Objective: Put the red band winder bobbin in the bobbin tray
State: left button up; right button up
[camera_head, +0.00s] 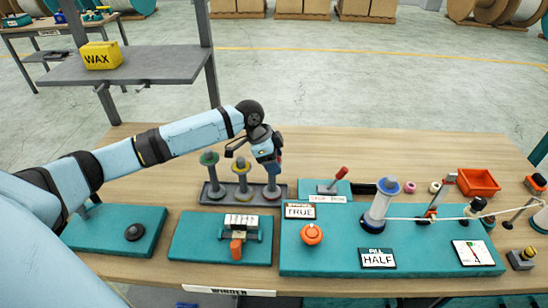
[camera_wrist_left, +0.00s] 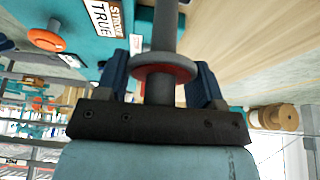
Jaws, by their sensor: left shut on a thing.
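The red band winder bobbin (camera_wrist_left: 165,62) is grey with a red band by its flange, and it sits between my left gripper's fingers (camera_wrist_left: 162,82) in the left wrist view. In the head view my left gripper (camera_head: 270,163) is above the right end of the dark bobbin tray (camera_head: 217,200), shut on the bobbin's top. The bobbin's grey lower part (camera_head: 272,189) shows below it, upright at the tray's right place; whether its base touches the tray I cannot tell. My right gripper is not in view.
A green-topped bobbin (camera_head: 209,172) and a yellow-topped bobbin (camera_head: 241,177) stand in the tray beside it. A teal winder panel (camera_head: 390,262) with a blue-topped bobbin (camera_head: 380,205) and rope lies right. A grey shelf with a yellow WAX box (camera_head: 101,55) stands back left.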

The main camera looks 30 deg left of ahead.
pick_arm(q)
jog(key=shift+f, duration=0.2)
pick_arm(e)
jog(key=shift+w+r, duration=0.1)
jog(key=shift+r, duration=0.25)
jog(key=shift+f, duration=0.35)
pick_arm(q)
jog(key=shift+f, duration=0.4)
jog(key=o, duration=1.4)
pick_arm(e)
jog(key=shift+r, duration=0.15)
pick_arm(q)
jog(key=shift+r, duration=0.1)
jog(key=shift+r+p, duration=1.4)
jog(key=shift+p, duration=0.45)
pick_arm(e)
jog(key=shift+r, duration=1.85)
